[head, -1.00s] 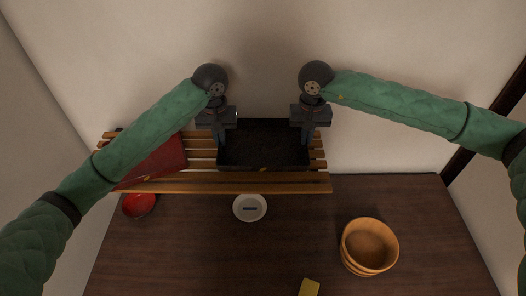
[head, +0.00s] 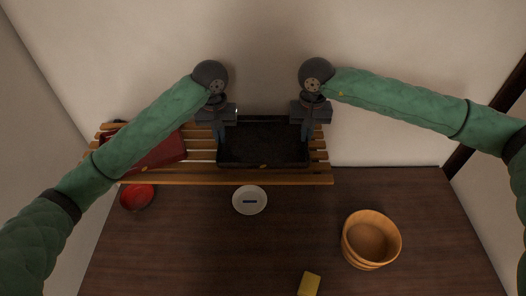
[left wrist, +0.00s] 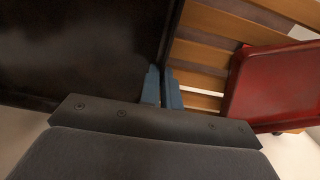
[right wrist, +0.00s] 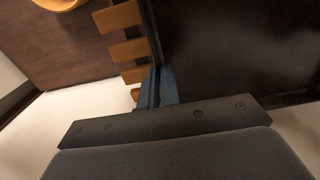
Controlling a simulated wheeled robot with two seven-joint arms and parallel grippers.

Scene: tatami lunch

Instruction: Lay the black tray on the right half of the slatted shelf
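The black tray (head: 262,146) is level over the right half of the slatted shelf (head: 240,179) in the head view. I cannot tell whether it touches the slats or hangs just above them. My left gripper (head: 220,138) is at the tray's left wall, with its blue fingers (left wrist: 161,92) close together on either side of the wall in the left wrist view. My right gripper (head: 304,136) holds the right wall the same way, its fingers (right wrist: 157,92) showing in the right wrist view. The tray looks empty.
A dark red box-like thing (head: 165,153) lies on the shelf's left half, partly behind my left arm. On the dark table in front are a red bowl (head: 137,197), a white dish (head: 250,200), a wooden tub (head: 371,240) and a yellow block (head: 309,284). A wall stands behind.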

